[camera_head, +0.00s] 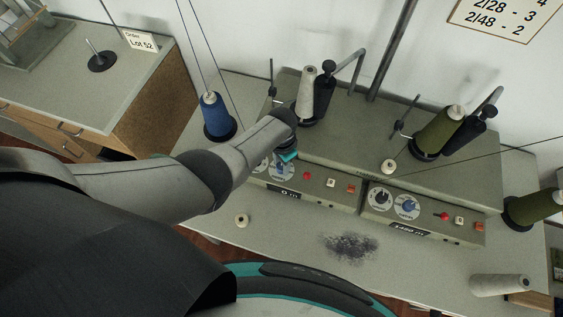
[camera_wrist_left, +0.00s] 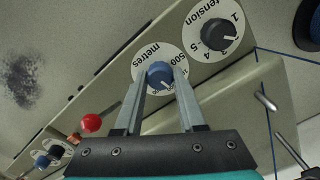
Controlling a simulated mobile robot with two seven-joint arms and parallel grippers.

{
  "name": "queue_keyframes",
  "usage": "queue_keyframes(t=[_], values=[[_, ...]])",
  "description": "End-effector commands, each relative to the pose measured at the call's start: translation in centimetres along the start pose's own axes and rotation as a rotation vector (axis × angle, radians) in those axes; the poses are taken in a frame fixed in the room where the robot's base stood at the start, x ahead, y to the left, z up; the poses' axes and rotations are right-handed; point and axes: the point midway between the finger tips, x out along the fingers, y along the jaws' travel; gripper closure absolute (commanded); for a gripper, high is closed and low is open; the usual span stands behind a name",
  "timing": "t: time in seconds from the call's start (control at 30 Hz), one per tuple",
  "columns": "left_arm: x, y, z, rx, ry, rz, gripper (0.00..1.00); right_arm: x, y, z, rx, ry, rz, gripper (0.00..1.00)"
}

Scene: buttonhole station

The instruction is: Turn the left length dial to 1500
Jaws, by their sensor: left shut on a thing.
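The left length dial is a blue knob (camera_wrist_left: 159,72) on a round white plate marked "metres" (camera_wrist_left: 172,57) in the left wrist view. A number ending in "500" shows on the plate; the other numbers are hidden by the fingers. A short mark on the knob points down and right. My left gripper (camera_wrist_left: 160,82) is shut on this knob, one finger on each side. In the head view my left gripper (camera_head: 287,157) reaches the left unit's panel, partly covering its dials. The left unit's display (camera_head: 283,192) reads "0 m". My right gripper is not in view.
The tension dial (camera_wrist_left: 214,35) sits beside the length dial. A red button (camera_wrist_left: 91,123) is on the other side. A right unit with its own blue knob (camera_head: 407,206) stands alongside. Thread cones, including a blue one (camera_head: 217,117), stand around; threads run upward.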

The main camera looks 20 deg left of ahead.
Motion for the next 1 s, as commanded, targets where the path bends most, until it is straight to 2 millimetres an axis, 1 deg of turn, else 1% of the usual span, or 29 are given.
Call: queue_keyframes(t=[0.2,0.4,0.93,0.97,1.0], values=[[0.04,-0.01,0.10,0.118,-0.003,0.000,1.00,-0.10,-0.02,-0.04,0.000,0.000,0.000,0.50],[0.05,0.00,0.08,0.177,-0.001,0.001,1.00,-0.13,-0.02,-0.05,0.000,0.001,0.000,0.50],[0.06,0.02,0.09,0.198,-0.001,0.001,1.00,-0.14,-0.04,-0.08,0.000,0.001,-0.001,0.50],[0.06,0.02,0.08,0.198,-0.001,0.001,0.59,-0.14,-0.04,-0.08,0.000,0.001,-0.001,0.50],[0.06,0.02,0.08,0.198,-0.001,0.001,0.54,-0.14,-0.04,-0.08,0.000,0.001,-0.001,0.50]])
